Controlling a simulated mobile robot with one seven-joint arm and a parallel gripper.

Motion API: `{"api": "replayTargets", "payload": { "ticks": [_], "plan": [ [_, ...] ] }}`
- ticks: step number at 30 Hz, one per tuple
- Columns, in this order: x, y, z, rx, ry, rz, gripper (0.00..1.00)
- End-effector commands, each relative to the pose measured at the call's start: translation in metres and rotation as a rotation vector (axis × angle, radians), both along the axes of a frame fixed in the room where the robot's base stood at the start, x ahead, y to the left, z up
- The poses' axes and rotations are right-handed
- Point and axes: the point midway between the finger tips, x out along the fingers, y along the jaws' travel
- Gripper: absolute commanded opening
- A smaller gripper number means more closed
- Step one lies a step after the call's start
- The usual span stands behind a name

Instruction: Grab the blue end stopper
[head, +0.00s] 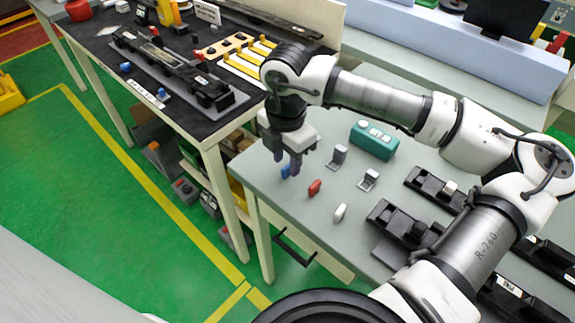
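The blue end stopper (285,172) is a small block near the left edge of the grey-green table. My gripper (287,165) points down right at it. The two dark fingers are a little apart, with the stopper showing low between or just behind them. The fingers partly hide it, and I cannot tell whether they touch it or whether it rests on the table. A red stopper (315,188) and a white stopper (340,212) stand in a row to the right of it, toward the front.
Two grey metal brackets (338,156) (369,179) and a teal box (373,140) stand behind the stoppers. Black trim rails (400,222) lie to the right. A dark workbench (95,45) with fixtures and yellow clips (240,65) is at the back left.

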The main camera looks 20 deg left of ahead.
Motion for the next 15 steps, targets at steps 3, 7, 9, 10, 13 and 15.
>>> {"api": "replayTargets", "payload": {
  "ticks": [3, 7, 9, 10, 13, 15],
  "plan": [
    [-0.001, 0.001, -0.015, 0.002, 0.004, -0.001, 0.36],
    [-0.001, 0.001, -0.026, 0.001, 0.002, 0.0, 0.36],
    [0.0, 0.001, -0.028, 0.001, 0.0, 0.0, 0.36],
    [0.0, 0.001, -0.028, 0.001, 0.0, 0.0, 0.36],
    [0.0, 0.001, -0.028, 0.001, 0.0, 0.0, 0.36],
    [0.0, 0.001, -0.028, 0.001, 0.0, 0.0, 0.32]
  ]
}}
